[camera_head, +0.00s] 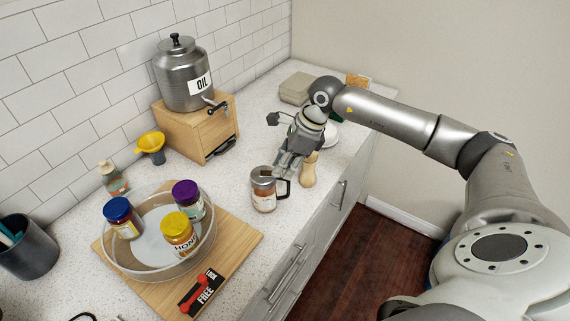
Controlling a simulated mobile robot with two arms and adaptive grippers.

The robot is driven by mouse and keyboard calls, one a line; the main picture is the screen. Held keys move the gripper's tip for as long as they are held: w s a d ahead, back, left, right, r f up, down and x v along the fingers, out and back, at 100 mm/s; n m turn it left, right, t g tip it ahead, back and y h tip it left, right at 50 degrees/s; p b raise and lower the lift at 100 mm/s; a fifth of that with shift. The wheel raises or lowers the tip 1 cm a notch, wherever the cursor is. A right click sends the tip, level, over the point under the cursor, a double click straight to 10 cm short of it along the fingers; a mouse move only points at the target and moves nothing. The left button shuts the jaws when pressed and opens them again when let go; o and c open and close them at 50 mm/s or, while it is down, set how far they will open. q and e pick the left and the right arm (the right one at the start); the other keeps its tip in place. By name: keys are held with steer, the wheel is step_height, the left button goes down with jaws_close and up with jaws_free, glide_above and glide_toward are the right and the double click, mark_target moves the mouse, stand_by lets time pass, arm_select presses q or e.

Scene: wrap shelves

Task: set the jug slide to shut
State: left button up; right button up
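The jug (264,197) is a small clear vessel with a metal lid, a dark handle on its right side and brownish contents. It stands upright on the counter. A small dark brown patch on the lid (265,174) may be the slide or its opening; I cannot tell its setting. My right gripper (283,172) reaches down from behind, with its fingertips right beside the lid and handle. Whether it touches the jug is unclear, and the gap between its fingers is not clear. My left gripper is not in view.
A wooden pepper mill-like object (309,170) stands close right of the gripper. A clear bowl (150,262) with several jars sits on a wooden board (238,238) at front left. An oil dispenser (184,78) on a wooden box (197,128) stands behind. The counter's front edge is near the jug.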

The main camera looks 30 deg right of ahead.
jaws_close()
steer(key=shift+w+a+b, duration=0.75)
steer(key=shift+w+a, duration=0.05)
steer(key=shift+a, duration=0.25)
steer(key=o, duration=0.7)
jaws_free()
steer(key=shift+r, duration=0.1)
